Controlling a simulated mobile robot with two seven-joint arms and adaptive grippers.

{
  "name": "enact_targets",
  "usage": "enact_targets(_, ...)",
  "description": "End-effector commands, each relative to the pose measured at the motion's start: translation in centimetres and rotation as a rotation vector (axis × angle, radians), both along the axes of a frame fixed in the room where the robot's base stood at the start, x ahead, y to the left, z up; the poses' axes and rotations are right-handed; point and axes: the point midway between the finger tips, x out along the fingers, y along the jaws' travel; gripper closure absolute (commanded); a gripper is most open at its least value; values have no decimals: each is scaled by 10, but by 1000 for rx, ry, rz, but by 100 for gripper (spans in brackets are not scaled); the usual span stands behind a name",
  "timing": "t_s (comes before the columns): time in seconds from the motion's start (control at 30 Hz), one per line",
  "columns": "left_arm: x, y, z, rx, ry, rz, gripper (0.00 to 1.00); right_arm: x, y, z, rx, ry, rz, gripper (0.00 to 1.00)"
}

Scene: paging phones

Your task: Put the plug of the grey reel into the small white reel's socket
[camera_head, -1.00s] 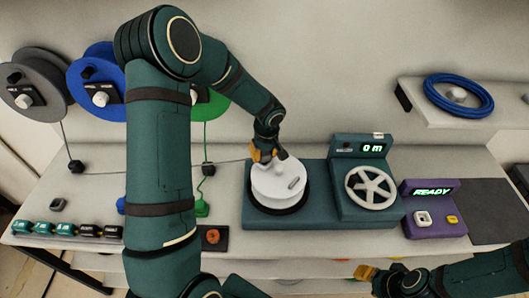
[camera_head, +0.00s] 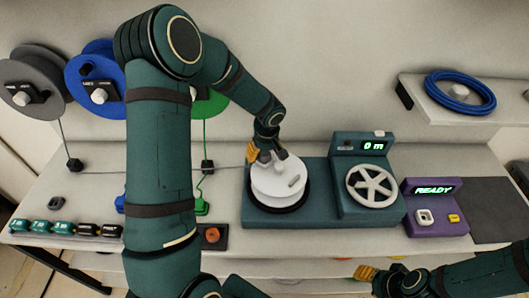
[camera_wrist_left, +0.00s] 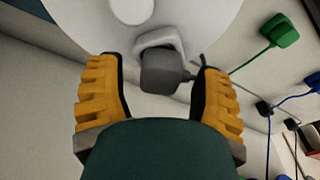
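The grey reel (camera_head: 28,62) hangs at the far left of the head view. Its cable runs across to the small white reel (camera_head: 277,186), which lies on a teal machine. In the left wrist view the grey plug (camera_wrist_left: 166,74) sits against the white socket (camera_wrist_left: 158,41) at the small white reel's rim (camera_wrist_left: 205,20); its tip is hidden there. My left gripper (camera_head: 265,157) is open around the plug, with gaps on both sides; its fingers also show in the left wrist view (camera_wrist_left: 160,95). My right gripper (camera_head: 382,275) is low at the right, its opening unclear.
A hand wheel (camera_head: 370,187) and a "0 m" display (camera_head: 372,147) stand right of the small white reel. A purple box (camera_head: 436,222) reads READY. Blue (camera_head: 84,72) and green (camera_head: 207,103) reels hang behind my left arm. A blue cable coil (camera_head: 432,81) lies on the shelf.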

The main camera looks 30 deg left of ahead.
Motion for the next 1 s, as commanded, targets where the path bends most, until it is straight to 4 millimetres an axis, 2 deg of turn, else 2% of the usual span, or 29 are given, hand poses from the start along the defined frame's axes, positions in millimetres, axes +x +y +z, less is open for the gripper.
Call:
enact_targets(0.13, 0, 0, 3, 0, -1, 0, 34, 0, 0, 0, 0, 0, 0, 53)
enact_targets(0.23, 0, -1, 12, 0, -3, 2, 34, 0, 0, 0, 0, 0, 0, 53)
enact_targets(0.7, -8, -12, 98, 1, -4, 1, 34, 0, 0, 0, 0, 0, 0, 53)
enact_targets(0.83, -10, -14, 112, 0, -3, 0, 34, 0, 0, 0, 0, 0, 0, 53)
enact_targets(1.0, -11, -14, 119, 1, -1, 0, 34, 0, 0, 0, 0, 0, 0, 53)
